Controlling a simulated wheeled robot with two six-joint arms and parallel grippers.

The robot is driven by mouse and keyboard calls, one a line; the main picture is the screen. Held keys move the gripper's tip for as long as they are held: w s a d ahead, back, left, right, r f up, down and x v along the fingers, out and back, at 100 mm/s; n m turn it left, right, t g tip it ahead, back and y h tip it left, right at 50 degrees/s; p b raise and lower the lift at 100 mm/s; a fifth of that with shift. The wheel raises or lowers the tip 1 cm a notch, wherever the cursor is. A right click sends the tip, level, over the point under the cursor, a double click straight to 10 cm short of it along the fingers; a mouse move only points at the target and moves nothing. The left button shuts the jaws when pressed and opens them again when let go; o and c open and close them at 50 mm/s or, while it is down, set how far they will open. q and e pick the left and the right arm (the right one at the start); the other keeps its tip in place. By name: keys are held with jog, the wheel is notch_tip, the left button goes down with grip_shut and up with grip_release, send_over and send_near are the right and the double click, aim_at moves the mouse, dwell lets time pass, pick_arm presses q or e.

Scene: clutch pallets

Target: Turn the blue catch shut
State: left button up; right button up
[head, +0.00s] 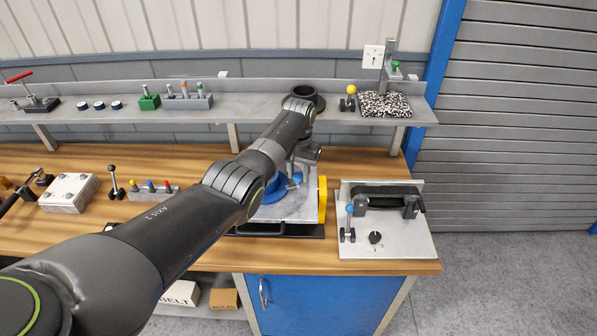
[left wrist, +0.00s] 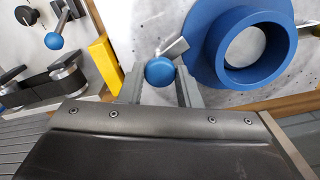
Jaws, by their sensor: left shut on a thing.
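The blue catch is a blue ball knob (left wrist: 160,71) on a short metal lever, beside a large blue ring (left wrist: 240,45) on a pale plate. In the head view the knob (head: 297,179) shows just under my left gripper (head: 302,164), and the ring (head: 270,190) is partly covered by my arm. In the left wrist view the two fingers of my left gripper (left wrist: 158,84) stand on either side of the knob, shut on it. The lever points from the knob up and right toward the ring's rim. My right gripper is not in view.
A yellow block (head: 322,199) edges the plate on its right. Further right, a grey panel (head: 380,242) carries a lever with a blue ball (head: 350,209), a black knob and a belt. A shelf (head: 225,114) with fixtures runs behind.

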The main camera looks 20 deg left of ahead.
pick_arm(q)
jog(key=m, duration=0.5)
jog(key=shift+w+r, duration=0.1)
jog(key=shift+r, duration=0.05)
dwell(0.4)
jog(key=o, duration=1)
jog(key=shift+c, duration=0.2)
notch_tip(320, 180, up, 12)
jog(key=b, duration=0.4)
notch_tip(320, 180, up, 5)
jog(key=p, duration=0.4)
send_over(299, 175)
jog(key=shift+r, duration=0.15)
